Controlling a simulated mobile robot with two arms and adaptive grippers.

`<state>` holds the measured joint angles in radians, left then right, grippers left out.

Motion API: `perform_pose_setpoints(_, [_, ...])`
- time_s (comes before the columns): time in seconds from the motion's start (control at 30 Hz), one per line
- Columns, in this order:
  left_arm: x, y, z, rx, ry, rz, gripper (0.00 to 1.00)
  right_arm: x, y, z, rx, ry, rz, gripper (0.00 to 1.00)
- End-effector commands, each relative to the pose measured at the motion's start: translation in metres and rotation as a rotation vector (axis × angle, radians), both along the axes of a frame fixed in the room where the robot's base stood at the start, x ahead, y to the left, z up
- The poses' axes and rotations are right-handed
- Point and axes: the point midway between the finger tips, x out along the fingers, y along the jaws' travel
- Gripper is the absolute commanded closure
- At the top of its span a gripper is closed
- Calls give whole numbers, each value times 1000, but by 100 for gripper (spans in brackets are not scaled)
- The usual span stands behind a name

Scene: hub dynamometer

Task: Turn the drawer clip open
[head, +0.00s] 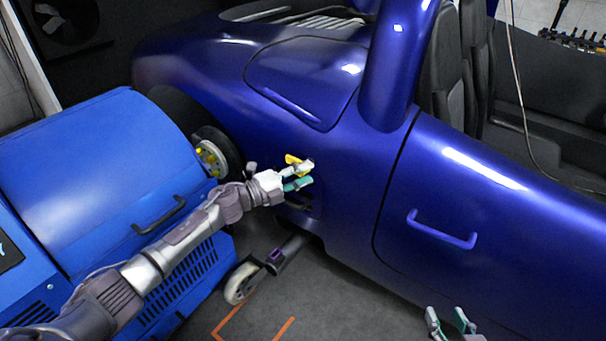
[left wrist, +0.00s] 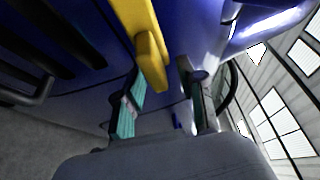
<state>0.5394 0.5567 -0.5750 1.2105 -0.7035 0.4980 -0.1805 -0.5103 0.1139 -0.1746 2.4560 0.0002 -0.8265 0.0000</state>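The yellow clip (head: 292,159) is on the side of the blue car, mostly hidden behind my left gripper (head: 308,174). In the left wrist view the clip (left wrist: 150,50) is a long yellow bar with a raised block at its near end. The left gripper (left wrist: 163,98) is open, its two teal-lined fingers apart, with the bar's near end showing between them. I cannot tell whether a finger touches it. My right gripper (head: 447,315) is open and empty at the bottom edge of the head view, away from the clip. I see no clear drawer outline.
A caster wheel (head: 241,283) is on the floor below my left arm. The car door (head: 500,215) has a blue handle (head: 441,231). Orange lines mark the open floor.

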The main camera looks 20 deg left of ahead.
Motion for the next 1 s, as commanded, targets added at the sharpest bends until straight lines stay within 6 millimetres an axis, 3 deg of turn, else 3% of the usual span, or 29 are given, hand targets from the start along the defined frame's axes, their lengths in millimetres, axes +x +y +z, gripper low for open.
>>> perform_pose_setpoints(0.17, [-15, 15, -2, 3, 2, 1, 60, 0, 0, 0, 0, -1, 0, 60])
perform_pose_setpoints(0.6, [-78, 72, -2, 3, 4, 1, 60, 0, 0, 0, 0, 0, 0, 60])
perform_pose_setpoints(1.0, [-88, 81, 0, 1, 0, 0, 60, 0, 0, 0, 0, 1, 0, 60])
